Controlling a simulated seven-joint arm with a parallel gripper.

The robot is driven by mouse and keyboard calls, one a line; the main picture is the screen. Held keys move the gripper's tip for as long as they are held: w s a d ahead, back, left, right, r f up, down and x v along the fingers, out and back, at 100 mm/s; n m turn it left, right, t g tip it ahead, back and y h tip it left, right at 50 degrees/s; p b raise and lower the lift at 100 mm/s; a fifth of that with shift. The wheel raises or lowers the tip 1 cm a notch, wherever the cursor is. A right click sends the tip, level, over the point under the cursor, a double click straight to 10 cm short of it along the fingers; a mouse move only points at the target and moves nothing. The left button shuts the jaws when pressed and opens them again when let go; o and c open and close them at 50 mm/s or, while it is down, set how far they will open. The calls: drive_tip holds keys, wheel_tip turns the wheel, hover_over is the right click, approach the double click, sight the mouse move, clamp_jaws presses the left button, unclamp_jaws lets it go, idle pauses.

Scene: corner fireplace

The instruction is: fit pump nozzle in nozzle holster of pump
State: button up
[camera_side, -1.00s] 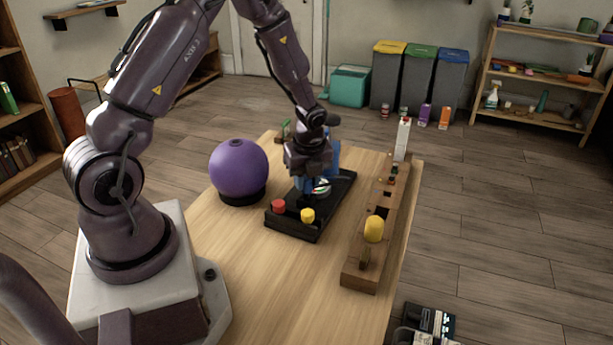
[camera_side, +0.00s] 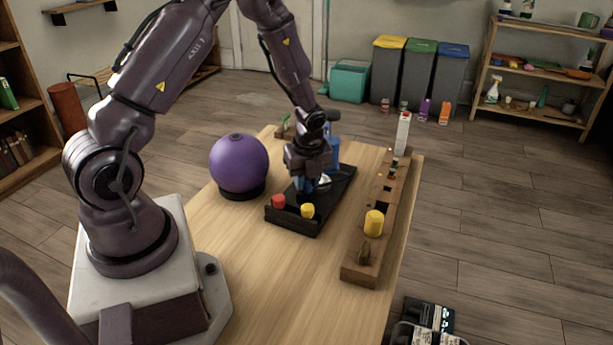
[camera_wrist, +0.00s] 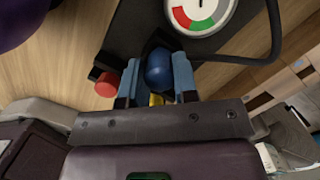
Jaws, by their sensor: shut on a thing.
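The pump has a black base (camera_side: 330,200) on the table, with a blue cylinder (camera_side: 334,152) at its far end and a round white gauge (camera_wrist: 200,12) with red and green bands. My gripper (camera_side: 306,188) points down over the near half of the base. In the wrist view its blue-padded fingers are closed on a blue rounded piece, apparently the pump nozzle (camera_wrist: 158,70). A black hose (camera_wrist: 272,40) curves from the gauge side towards it. The holster is not clearly visible; I cannot tell whether the nozzle touches it.
A red knob (camera_side: 278,202) and a yellow knob (camera_side: 307,211) stand at the base's near end. A purple ball (camera_side: 238,163) rests on a black ring at left. A slotted wooden block (camera_side: 361,268) with a yellow cylinder (camera_side: 374,223) lies at right. The table front is clear.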

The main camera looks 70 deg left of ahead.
drive_tip(key=shift+f, duration=0.15)
drive_tip(key=o, duration=1)
wheel_tip(320, 180, up, 12)
drive_tip(key=d+r, duration=0.1)
drive_tip(key=d, duration=0.1)
drive_tip(key=s+d+r+n+t, duration=0.1)
drive_tip(key=s+d+r+n, duration=0.3)
drive_tip(key=s+r+n, duration=0.1)
drive_tip(key=s+d+r+n+t+h, duration=0.1)
drive_tip(key=s+d+r+n+t, duration=0.1)
drive_tip(key=s+d+r+n, duration=0.3)
drive_tip(key=s+d+r+n+t, duration=0.2)
drive_tip(key=s+d+r+n, duration=0.3)
drive_tip(key=n, duration=0.3)
drive_tip(key=shift+d+r+n+h, duration=0.25)
drive_tip(key=shift+r+n+h, duration=0.15)
drive_tip(key=shift+r, duration=0.35)
